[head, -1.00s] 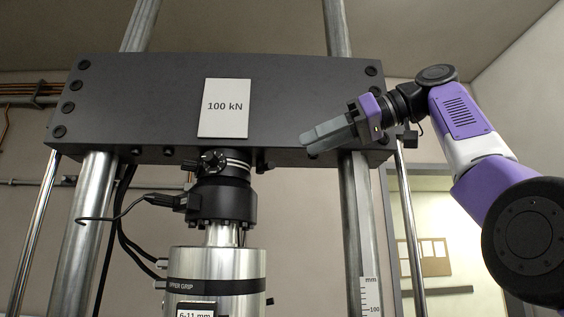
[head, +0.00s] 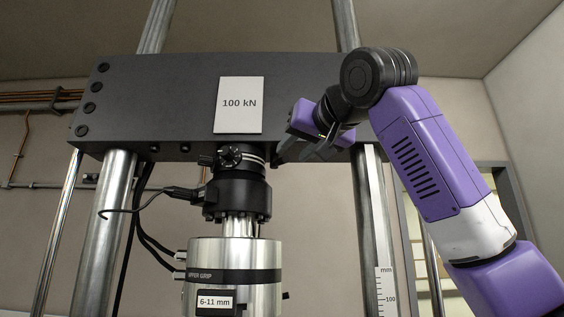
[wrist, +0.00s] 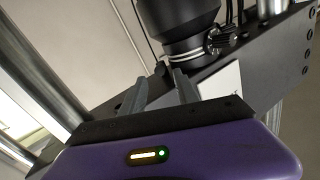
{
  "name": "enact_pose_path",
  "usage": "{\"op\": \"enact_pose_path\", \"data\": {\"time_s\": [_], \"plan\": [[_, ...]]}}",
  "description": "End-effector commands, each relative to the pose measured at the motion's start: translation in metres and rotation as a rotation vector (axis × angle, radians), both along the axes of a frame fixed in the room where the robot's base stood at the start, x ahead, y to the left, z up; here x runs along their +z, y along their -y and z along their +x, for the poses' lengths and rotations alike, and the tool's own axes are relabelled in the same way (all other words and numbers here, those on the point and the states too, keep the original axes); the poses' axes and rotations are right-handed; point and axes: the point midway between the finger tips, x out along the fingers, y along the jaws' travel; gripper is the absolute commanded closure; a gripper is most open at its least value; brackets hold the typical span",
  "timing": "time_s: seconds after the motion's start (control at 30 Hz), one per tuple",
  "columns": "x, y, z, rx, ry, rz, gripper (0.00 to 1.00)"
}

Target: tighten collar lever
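The dark collar (head: 250,158) sits just under the crosshead, around the top of the load cell (head: 238,195). It also shows in the wrist view (wrist: 190,55). A small black stub, which looks like the collar lever (wrist: 162,69), sticks out beside the collar in the wrist view. In the head view its outline merges with the dark crosshead and my fingertips. My gripper (head: 296,156) is to the right of the collar, below the crosshead edge. In the wrist view its two grey fingers (wrist: 160,79) are apart, with the stub just beyond the gap between their tips. Contact cannot be told.
The black crosshead (head: 165,110) with a 100 kN label (head: 239,105) lies above and behind my gripper. The upper grip (head: 235,260) hangs below. Steel columns (head: 97,235) stand at both sides.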

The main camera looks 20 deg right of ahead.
Motion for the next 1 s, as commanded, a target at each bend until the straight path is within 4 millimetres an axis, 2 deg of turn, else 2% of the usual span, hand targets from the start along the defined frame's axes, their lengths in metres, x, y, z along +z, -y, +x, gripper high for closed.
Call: {"op": "enact_pose_path", "data": {"time_s": [0.5, 0.67, 0.9, 1.0], "plan": [[0.002, -0.004, 0.067, 0.000, -0.004, 0.005, 0.63], [0.001, -0.005, 0.075, 0.001, -0.002, 0.004, 0.63], [0.000, -0.005, 0.076, 0.001, -0.002, 0.004, 0.63], [0.000, -0.005, 0.076, 0.001, -0.002, 0.004, 0.81]]}}
